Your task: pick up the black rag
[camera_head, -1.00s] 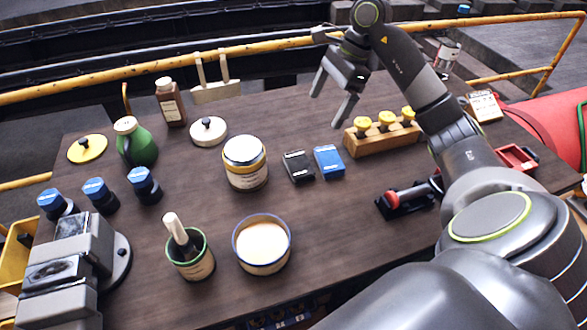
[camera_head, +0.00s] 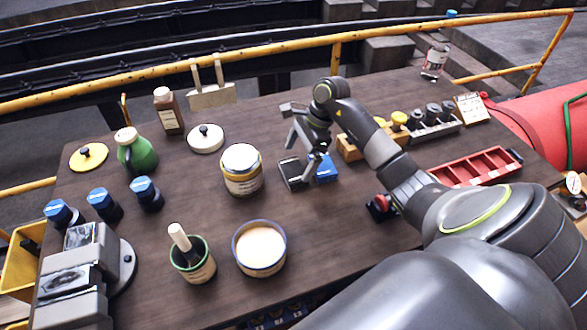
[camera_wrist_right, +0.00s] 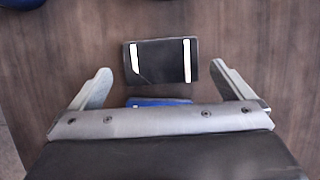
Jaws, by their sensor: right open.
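The black rag (camera_head: 292,174) is a small dark folded pad with white bands, lying flat on the brown table. In the right wrist view the black rag (camera_wrist_right: 160,63) lies between the lines of the two spread fingers, ahead of the palm. My right gripper (camera_head: 301,158) is open and empty, above the rags. It also shows open in the right wrist view (camera_wrist_right: 162,70), with bare table on either side of the rag. A blue rag (camera_head: 327,168) lies right beside the black one, partly hidden by the gripper. My left gripper is not in view.
A labelled tin (camera_head: 242,171) stands just left of the black rag. A wooden block with yellow-topped pieces (camera_head: 352,147) is to the right, partly behind my arm. An open tub (camera_head: 260,249) and a green-rimmed pot (camera_head: 192,262) stand nearer. Table between them is clear.

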